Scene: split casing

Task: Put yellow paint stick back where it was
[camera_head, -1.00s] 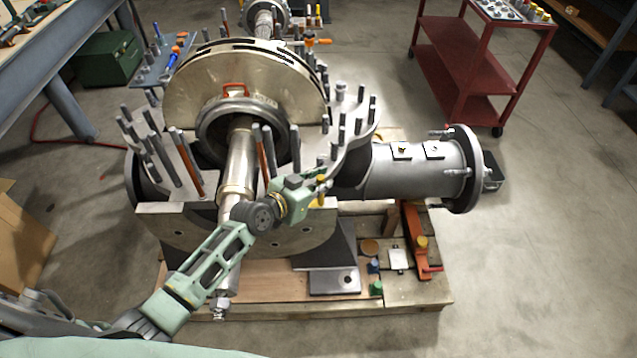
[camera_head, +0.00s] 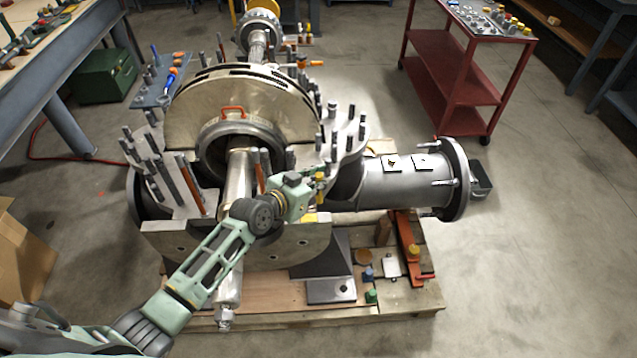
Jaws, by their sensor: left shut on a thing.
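My left gripper (camera_head: 319,188) reaches in over the front flange of the split casing (camera_head: 285,247). It is shut on a small upright yellow item, which looks like the yellow paint stick (camera_head: 320,178). The stick is small in the picture and the fingers partly hide it. I cannot tell whether it touches the flange or studs behind it. My right gripper is not in view.
Several upright studs (camera_head: 160,178) ring the casing, around a shaft and rotor (camera_head: 240,105). A grey pipe (camera_head: 385,187) extends right. A pallet (camera_head: 400,300) below bears small coloured items. A red cart (camera_head: 465,90) stands back right. Floor at right is clear.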

